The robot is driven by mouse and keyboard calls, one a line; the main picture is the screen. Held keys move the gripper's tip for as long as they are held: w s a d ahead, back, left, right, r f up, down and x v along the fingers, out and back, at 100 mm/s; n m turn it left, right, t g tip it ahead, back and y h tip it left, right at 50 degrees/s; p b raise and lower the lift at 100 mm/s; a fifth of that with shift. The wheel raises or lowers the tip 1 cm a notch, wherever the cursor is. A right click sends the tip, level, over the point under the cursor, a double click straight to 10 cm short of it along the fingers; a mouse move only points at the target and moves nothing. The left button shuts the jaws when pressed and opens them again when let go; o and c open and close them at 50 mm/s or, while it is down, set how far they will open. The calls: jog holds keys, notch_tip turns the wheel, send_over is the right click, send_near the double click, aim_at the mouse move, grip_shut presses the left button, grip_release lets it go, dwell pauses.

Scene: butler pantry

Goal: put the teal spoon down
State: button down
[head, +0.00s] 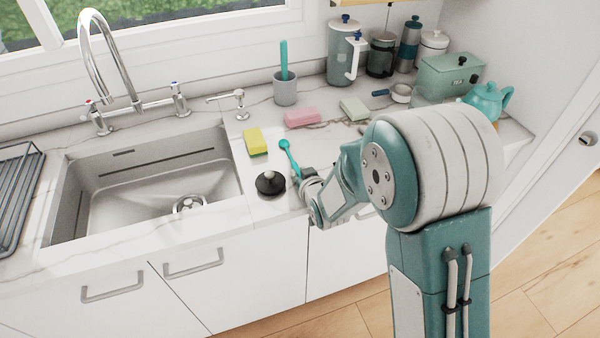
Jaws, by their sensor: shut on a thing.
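The teal spoon (290,155) shows in the head view, right of the sink, with its rounded end up and its thin handle running down to my gripper (300,180). My gripper is shut on the spoon at its lower end, over the front part of the counter (240,205). The fingertips are small and partly hidden by my wrist. I cannot tell whether the spoon touches the counter.
A black round-knobbed thing (270,184) is close to the gripper's left. A yellow-green sponge (255,141), pink block (302,117) and pale green block (354,109) lie behind. The sink (85,225) opens at left. Jars and a teapot (486,101) stand back right.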

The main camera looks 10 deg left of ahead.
jog(key=c, duration=0.6)
grip_release()
jog(key=v, duration=1.2)
jog(key=shift+s, duration=0.1)
